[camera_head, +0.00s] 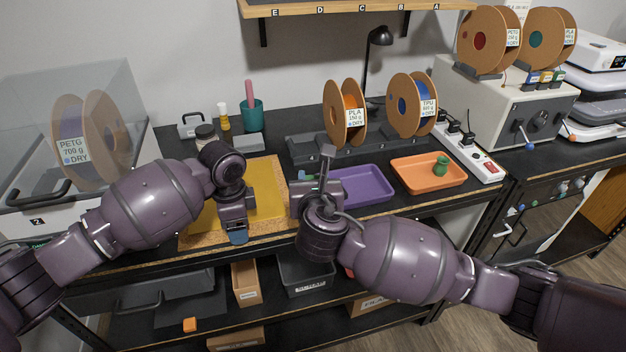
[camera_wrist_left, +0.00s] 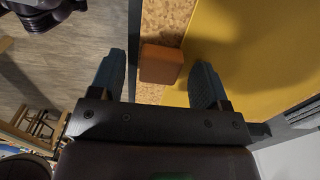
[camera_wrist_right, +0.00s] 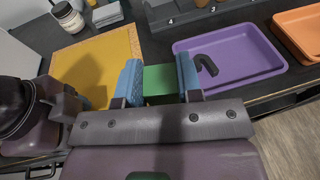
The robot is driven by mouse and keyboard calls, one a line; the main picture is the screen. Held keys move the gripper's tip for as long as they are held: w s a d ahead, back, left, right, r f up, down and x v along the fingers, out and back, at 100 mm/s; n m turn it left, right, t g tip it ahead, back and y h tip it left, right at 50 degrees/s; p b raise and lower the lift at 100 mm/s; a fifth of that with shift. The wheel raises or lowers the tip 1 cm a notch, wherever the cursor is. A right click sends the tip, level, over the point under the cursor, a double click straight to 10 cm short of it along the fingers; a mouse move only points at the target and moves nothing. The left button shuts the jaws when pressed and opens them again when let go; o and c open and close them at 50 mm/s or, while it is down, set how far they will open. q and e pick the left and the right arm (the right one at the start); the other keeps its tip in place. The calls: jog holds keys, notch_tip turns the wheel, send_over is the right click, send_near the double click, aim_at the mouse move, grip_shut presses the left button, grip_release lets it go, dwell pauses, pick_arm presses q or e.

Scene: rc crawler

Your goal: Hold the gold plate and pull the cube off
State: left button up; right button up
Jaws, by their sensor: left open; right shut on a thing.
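The gold plate (camera_head: 262,188) lies flat on a cork board (camera_head: 285,207) at the bench's left front; it also shows in the left wrist view (camera_wrist_left: 260,50). An orange-brown cube (camera_wrist_left: 161,63) sits at the plate's front edge, over the cork strip. My left gripper (camera_head: 237,236) is open, with its fingertips on either side of the cube (camera_wrist_left: 158,82) and a gap visible at each side. My right gripper (camera_head: 303,178) is shut on a green block (camera_wrist_right: 159,82), to the right of the plate. The cube is hidden in the head view.
A purple tray (camera_head: 368,187) and an orange tray (camera_head: 430,174) with a small green item stand to the right. A dark hook shape (camera_wrist_right: 207,65) shows over the purple tray. Spools, a jar (camera_head: 206,134) and a teal cup (camera_head: 251,115) stand behind.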

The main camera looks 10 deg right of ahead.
pick_arm(q)
notch_tip(320, 180, up, 12)
jog(key=s+a+f+n+t+h, duration=0.25)
jog(key=s+f+n, duration=0.35)
jog(key=s+f, duration=0.8)
jog(key=s+a+f+n+t+y, duration=0.1)
jog(key=s+a+f+n+y, duration=0.15)
jog(key=s+a+n, duration=1.15)
pick_arm(e)
jog(key=shift+s+d+f, duration=0.2)
pick_arm(q)
notch_tip(320, 180, down, 10)
jog(key=w+a+m+t, duration=0.2)
jog(key=m+t, duration=0.2)
jog(key=t, duration=0.4)
jog(key=shift+a, duration=0.4)
pick_arm(e)
jog(key=s+d+f+n+y, duration=0.1)
jog(key=s+d+f, duration=0.1)
jog(key=s+d, duration=0.7)
jog(key=d, duration=0.3)
